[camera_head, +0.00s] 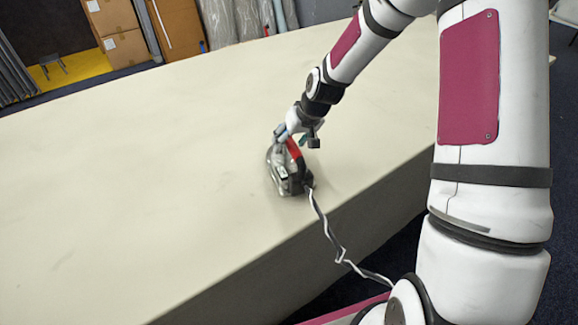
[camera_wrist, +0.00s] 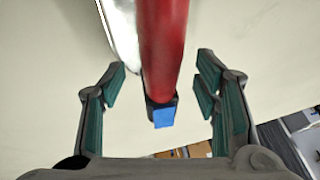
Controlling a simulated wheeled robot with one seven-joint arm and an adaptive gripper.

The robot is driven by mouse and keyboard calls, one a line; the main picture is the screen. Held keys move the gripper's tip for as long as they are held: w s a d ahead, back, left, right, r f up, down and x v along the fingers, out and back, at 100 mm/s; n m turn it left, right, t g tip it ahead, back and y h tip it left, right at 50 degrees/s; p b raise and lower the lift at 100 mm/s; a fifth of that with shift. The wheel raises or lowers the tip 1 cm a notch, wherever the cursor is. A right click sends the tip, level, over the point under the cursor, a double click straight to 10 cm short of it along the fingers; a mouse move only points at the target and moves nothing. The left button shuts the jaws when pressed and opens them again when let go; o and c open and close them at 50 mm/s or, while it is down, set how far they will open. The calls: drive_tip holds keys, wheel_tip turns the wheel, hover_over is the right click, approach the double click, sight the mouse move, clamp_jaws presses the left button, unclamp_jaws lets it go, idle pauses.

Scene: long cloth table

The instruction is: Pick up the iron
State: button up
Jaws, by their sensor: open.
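The iron (camera_head: 283,178) stands on the cloth table near its right edge, with a dark body and a red handle. Its handle (camera_wrist: 163,45) shows large in the wrist view, with a dark end and a blue patch, and a pale shiny part of the iron lies beside it. My gripper (camera_head: 284,133) is at the handle's upper end in the head view. In the wrist view my gripper (camera_wrist: 161,78) is open, one green-padded finger on each side of the handle, with visible gaps on both sides. The underside of the iron is hidden.
A grey and white cord (camera_head: 335,240) runs from the iron over the table's edge toward my body. The long table (camera_head: 130,170) is otherwise bare, with wide free room to the left. Cardboard boxes (camera_head: 124,47) stand beyond the far side.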

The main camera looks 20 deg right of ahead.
drive_tip(key=shift+w+a+f, duration=0.1)
drive_tip(key=shift+w+f, duration=0.05)
drive_tip(key=shift+f, duration=0.15)
clamp_jaws()
drive_tip(key=shift+r, duration=0.1)
